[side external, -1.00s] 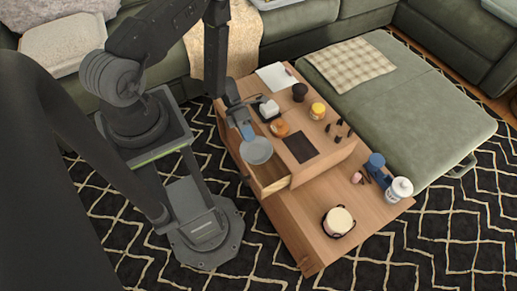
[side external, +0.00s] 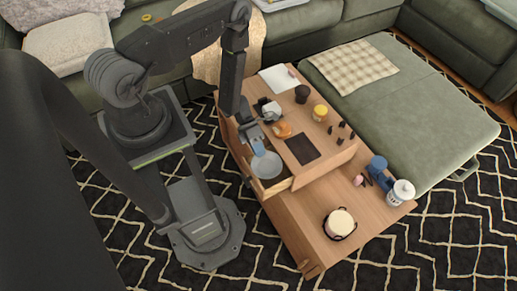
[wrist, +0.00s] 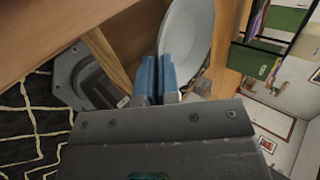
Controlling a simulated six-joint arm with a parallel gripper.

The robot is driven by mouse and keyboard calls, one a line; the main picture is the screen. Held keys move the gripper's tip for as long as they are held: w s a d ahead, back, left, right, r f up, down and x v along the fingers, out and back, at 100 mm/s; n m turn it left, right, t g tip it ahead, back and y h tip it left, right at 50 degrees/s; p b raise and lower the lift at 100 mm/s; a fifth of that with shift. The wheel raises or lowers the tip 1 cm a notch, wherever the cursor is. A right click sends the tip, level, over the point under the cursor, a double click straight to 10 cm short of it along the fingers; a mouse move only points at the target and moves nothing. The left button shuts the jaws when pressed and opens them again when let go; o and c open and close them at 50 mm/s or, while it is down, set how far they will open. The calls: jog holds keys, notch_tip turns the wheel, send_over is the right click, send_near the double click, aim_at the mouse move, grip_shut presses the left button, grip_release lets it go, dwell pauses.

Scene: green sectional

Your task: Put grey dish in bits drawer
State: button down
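The grey dish (side external: 267,165) is a shallow round dish, tilted, at the open drawer on the left side of the low wooden table. My gripper (side external: 258,147) points down, its blue fingers shut on the dish's rim. In the wrist view the fingers (wrist: 157,80) are close together, with the dish (wrist: 190,38) reaching up from them. The bits drawer (side external: 279,188) is pulled out, its wooden end wall showing below the dish. The dish overlaps the drawer's opening and hides much of its inside; I cannot tell whether it touches the bottom.
The wooden table (side external: 300,215) carries a dark mat (side external: 303,149), an orange-topped item (side external: 282,129), a yellow jar (side external: 320,112) and a dark cup (side external: 302,93) near the drawer. A cream pot (side external: 340,222) and a white jar (side external: 401,192) stand on the lower top.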

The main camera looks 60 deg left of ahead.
jog(key=shift+f, duration=0.5)
jog(key=c, duration=1.3)
grip_release()
